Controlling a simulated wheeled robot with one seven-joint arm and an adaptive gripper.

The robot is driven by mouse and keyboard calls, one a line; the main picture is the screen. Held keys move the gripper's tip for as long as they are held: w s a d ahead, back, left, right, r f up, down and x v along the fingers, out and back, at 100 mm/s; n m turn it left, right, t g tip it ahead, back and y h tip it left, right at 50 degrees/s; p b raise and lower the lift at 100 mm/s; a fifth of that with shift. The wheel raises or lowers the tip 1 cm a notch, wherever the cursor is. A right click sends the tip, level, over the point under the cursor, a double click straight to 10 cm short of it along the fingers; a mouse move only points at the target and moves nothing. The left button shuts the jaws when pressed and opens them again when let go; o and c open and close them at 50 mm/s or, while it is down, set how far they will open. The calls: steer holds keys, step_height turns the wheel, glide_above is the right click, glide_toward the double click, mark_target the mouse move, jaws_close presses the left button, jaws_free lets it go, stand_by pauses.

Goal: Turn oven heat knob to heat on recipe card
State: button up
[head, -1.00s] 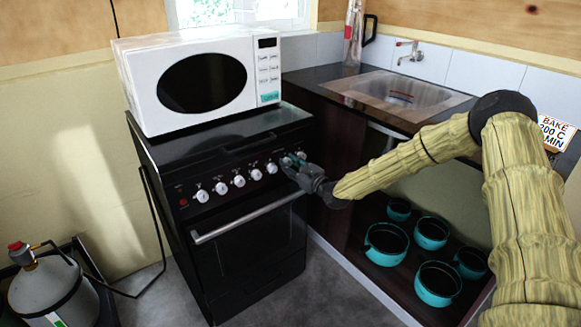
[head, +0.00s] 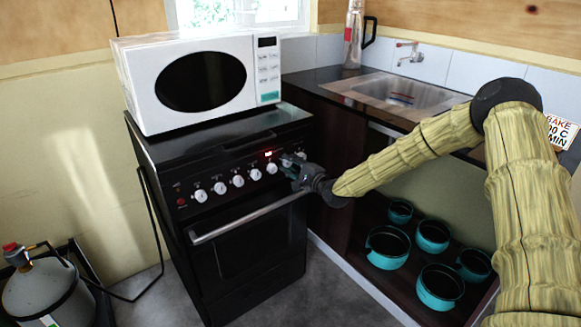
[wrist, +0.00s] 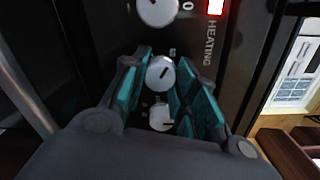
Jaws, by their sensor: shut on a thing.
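The black oven (head: 250,245) has a row of white knobs along its front panel. My gripper (head: 293,168) is at the right end of this row. In the wrist view its teal-padded fingers (wrist: 158,88) are shut around a white knob (wrist: 160,73) with a dark pointer line. Another white knob (wrist: 161,117) shows between the fingers, nearer the palm. A red display (wrist: 216,6) marked HEATING is lit beside the knobs; its digits are not readable. The recipe card (head: 563,131) at the right edge reads BAKE, 00 C and MIN, with its left part hidden by my arm.
A white microwave (head: 200,85) stands on the oven. The oven's door handle (head: 245,219) runs below the knobs. A counter with a sink (head: 395,92) is at right, with several teal pots (head: 388,247) beneath. A gas bottle (head: 50,290) stands at lower left.

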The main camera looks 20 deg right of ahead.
steer(key=n, duration=0.4)
steer(key=shift+n, duration=0.3)
steer(key=n, duration=0.3)
steer(key=shift+h, duration=0.3)
steer(key=n, duration=0.7)
steer(key=shift+b, duration=0.4)
steer(key=shift+c, duration=0.2)
steer(key=n, duration=0.4)
steer(key=shift+a+f+t, duration=0.1)
steer(key=shift+t, duration=0.2)
steer(key=n+b, duration=0.1)
steer(key=n, duration=0.2)
steer(key=shift+n, duration=0.3)
steer(key=n+b, duration=0.1)
steer(key=n, duration=0.2)
steer(key=shift+n+b, duration=0.45)
steer(key=shift+n, duration=1.45)
